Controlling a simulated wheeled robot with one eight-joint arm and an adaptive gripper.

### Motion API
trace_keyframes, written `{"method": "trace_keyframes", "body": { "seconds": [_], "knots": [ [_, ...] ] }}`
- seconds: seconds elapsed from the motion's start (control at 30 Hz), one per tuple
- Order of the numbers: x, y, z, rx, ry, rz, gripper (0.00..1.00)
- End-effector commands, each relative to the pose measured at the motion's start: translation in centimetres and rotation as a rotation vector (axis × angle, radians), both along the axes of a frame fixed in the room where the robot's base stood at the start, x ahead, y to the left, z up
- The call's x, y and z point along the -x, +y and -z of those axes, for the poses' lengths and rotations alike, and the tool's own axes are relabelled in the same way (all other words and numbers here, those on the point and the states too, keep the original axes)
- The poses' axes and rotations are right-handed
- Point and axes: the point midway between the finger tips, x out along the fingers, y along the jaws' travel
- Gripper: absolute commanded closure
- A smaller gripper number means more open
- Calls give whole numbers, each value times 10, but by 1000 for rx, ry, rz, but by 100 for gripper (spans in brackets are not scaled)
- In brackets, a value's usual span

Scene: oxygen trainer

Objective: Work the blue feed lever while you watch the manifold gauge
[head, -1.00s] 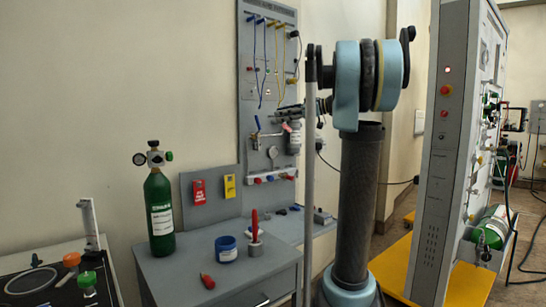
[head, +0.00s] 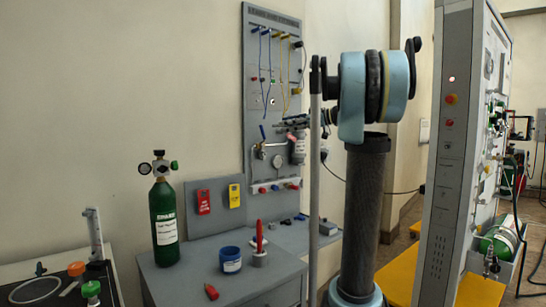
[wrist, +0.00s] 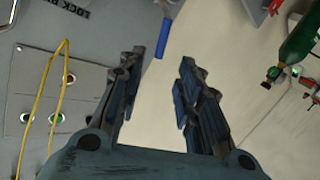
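The blue feed lever (head: 263,132) is on the grey wall panel, its blue handle leaning up and slightly left. In the wrist view the blue handle (wrist: 163,38) lies just beyond the left fingertip, within the gap's width, apart from both fingers. The small round manifold gauge (head: 277,161) is on the panel below and right of the lever; its reading is too small to tell. My gripper (wrist: 160,62) is open and empty. In the head view my gripper (head: 288,124) is small, at the panel beside the lever.
Blue and yellow hoses hang on the panel above; a yellow hose (wrist: 42,110) is left of my gripper in the wrist view. A green cylinder (head: 164,222), blue cup (head: 230,260) and red-handled tool (head: 259,245) stand on the grey cabinet. A tall grey cabinet (head: 448,170) stands at right.

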Motion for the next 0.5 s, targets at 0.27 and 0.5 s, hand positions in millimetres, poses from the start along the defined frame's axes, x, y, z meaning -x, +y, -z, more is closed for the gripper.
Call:
{"method": "trace_keyframes", "body": {
  "seconds": [0.27,0.5],
  "knots": [
    [33,-8,12,-63,-62,150,68],
    [60,-18,26,-116,-109,283,68]
  ]
}}
